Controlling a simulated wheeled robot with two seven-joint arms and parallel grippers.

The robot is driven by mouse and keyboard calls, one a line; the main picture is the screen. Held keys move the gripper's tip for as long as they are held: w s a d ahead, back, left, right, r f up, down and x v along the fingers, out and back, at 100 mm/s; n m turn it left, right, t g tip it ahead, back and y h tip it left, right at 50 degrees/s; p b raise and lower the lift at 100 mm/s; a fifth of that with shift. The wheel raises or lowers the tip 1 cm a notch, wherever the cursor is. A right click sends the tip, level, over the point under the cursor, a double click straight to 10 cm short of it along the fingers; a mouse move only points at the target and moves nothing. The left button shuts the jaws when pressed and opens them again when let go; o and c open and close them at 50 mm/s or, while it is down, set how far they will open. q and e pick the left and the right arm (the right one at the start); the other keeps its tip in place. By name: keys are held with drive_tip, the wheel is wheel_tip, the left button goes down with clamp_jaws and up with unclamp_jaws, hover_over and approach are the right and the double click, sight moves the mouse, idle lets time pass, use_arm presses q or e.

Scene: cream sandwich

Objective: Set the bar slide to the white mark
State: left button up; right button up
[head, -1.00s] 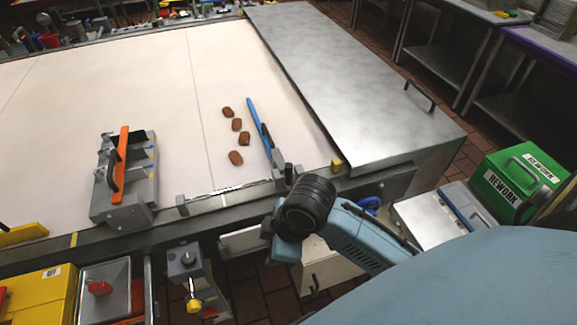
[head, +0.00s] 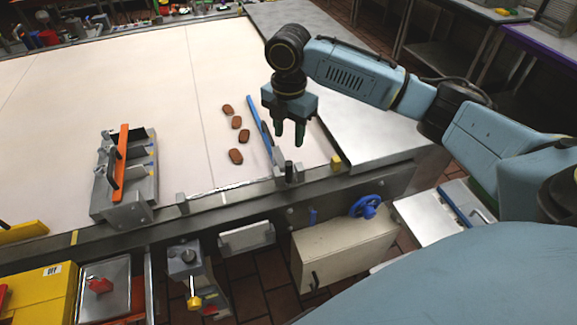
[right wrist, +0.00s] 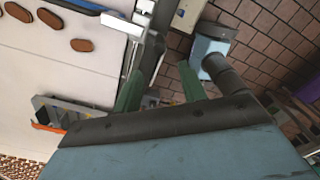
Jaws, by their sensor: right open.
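The blue bar (head: 257,120) lies on the pale belt top, slanting toward the front rail. At its near end a slide with a dark upright knob (head: 289,172) sits on the front rail (head: 240,192). A pale line (head: 223,199) crosses the rail left of the slide; I cannot tell surely that it is the white mark. My right gripper (head: 288,140) points down, open and empty, above and apart from the knob. Its green fingers (right wrist: 160,88) spread in the right wrist view, with the blue bar (right wrist: 72,4) at upper left. My left gripper is out of view.
Several brown biscuits (head: 236,122) lie left of the bar. A grey fixture with an orange bar (head: 121,150) stands farther left. A metal cover (head: 340,100) lies to the right. A blue handwheel (head: 366,206) and beige box (head: 335,250) sit below the rail.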

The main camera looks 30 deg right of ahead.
sight(288, 160)
wheel_tip(288, 160, down, 12)
drive_tip(key=shift+f+p, duration=0.1)
drive_tip(key=shift+p, duration=0.25)
clamp_jaws()
idle(0.3)
